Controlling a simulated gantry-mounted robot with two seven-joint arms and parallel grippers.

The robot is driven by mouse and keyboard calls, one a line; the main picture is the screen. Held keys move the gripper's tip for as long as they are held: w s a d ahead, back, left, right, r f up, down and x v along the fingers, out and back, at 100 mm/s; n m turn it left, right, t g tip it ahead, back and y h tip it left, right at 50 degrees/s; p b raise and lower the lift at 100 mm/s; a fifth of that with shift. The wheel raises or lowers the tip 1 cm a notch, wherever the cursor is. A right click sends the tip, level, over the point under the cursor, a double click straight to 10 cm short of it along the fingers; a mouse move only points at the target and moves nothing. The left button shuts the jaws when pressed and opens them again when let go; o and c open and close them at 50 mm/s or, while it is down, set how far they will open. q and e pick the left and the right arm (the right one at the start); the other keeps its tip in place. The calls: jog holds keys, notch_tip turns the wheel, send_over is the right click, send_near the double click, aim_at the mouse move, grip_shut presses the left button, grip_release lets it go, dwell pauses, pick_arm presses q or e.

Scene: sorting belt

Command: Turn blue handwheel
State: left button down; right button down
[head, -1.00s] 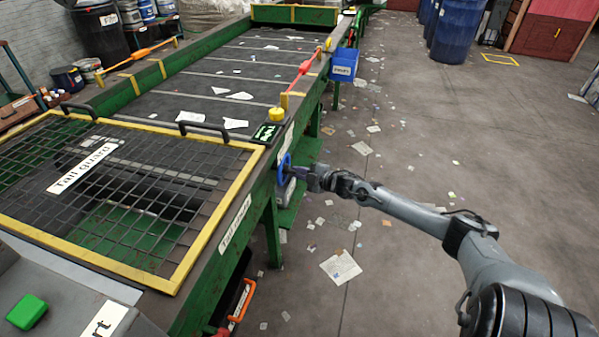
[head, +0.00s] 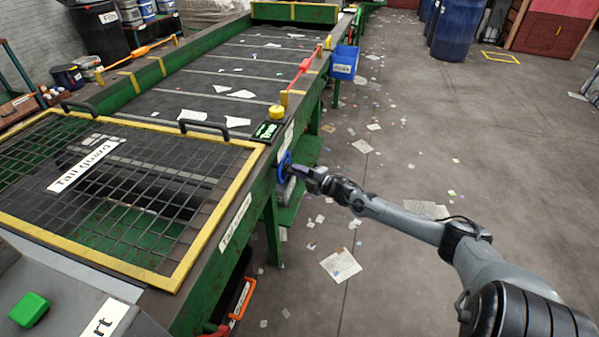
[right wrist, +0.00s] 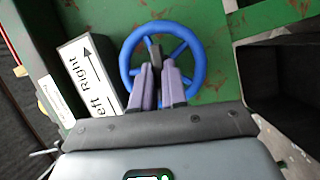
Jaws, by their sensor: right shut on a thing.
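The blue handwheel (head: 284,167) is mounted on the right side of the green belt frame, seen nearly edge-on in the head view. In the right wrist view the wheel (right wrist: 196,48) shows face-on, with a round rim and several spokes. My right gripper (head: 292,170) reaches it from the right. Its two purple-grey fingers (right wrist: 158,72) are shut on the wheel at the lower part, near a grey piece toward the hub. The fingers hide the lower rim. My left gripper is not in view.
A sign box reading "Right" and "Left" (right wrist: 88,75) stands beside the wheel. A yellow-edged mesh tail guard (head: 190,225) covers the near belt end. A blue bin (head: 345,62) hangs farther along the frame. The floor at right is open, with scattered paper.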

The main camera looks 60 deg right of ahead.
jog(key=c, duration=1.2)
grip_release()
jog(key=shift+w, duration=0.1)
jog(key=shift+o, duration=0.2)
jog(key=s+a+p, duration=0.1)
jog(key=s+p, duration=0.4)
jog(key=s, duration=0.5)
jog(key=shift+s+r, duration=0.35)
jog(key=shift+s, duration=0.05)
jog(key=shift+a, duration=0.1)
